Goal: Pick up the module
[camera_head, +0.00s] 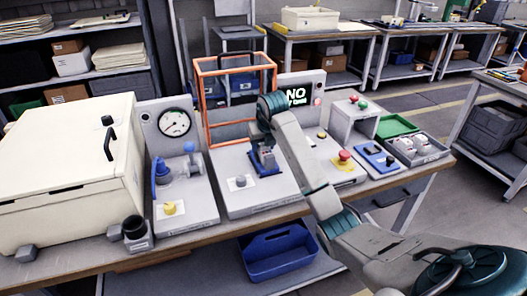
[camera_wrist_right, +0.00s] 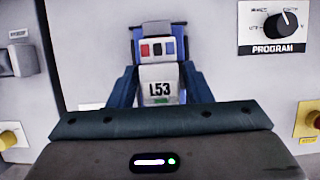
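In the head view the module (camera_head: 267,158) is small, at a blue holder on a grey sloped station. My right gripper (camera_head: 266,138) is right above it, pointing down. Its fingertips are not clear, so I cannot tell whether it touches or grips. My left gripper is not in view.
An orange-framed cage (camera_head: 235,88) stands behind the module. A gauge station (camera_head: 174,122) and a cream cabinet (camera_head: 65,175) are to the left. A red button station (camera_head: 344,156) and a green tray (camera_head: 396,126) are to the right. A blue bin (camera_head: 278,252) sits below the bench.

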